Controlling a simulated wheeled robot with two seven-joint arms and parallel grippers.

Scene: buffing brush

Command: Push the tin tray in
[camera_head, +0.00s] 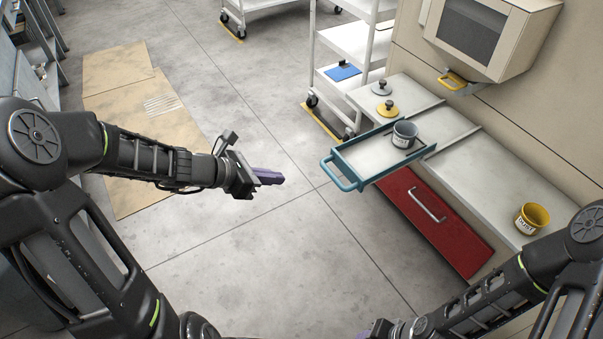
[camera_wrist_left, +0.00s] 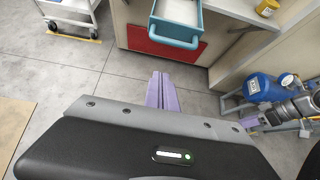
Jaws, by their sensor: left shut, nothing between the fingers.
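The tin tray (camera_head: 366,156) is a teal-edged sliding tray with a light bed and a teal handle (camera_head: 341,177) at its left end. It sticks out from the counter over the floor. My right gripper (camera_head: 374,328) is mostly cut off at the bottom edge.
A red drawer front (camera_head: 430,220) with a handle is below the tray. A white cart (camera_head: 345,45) stands behind. The floor between my left gripper and the tray is clear.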

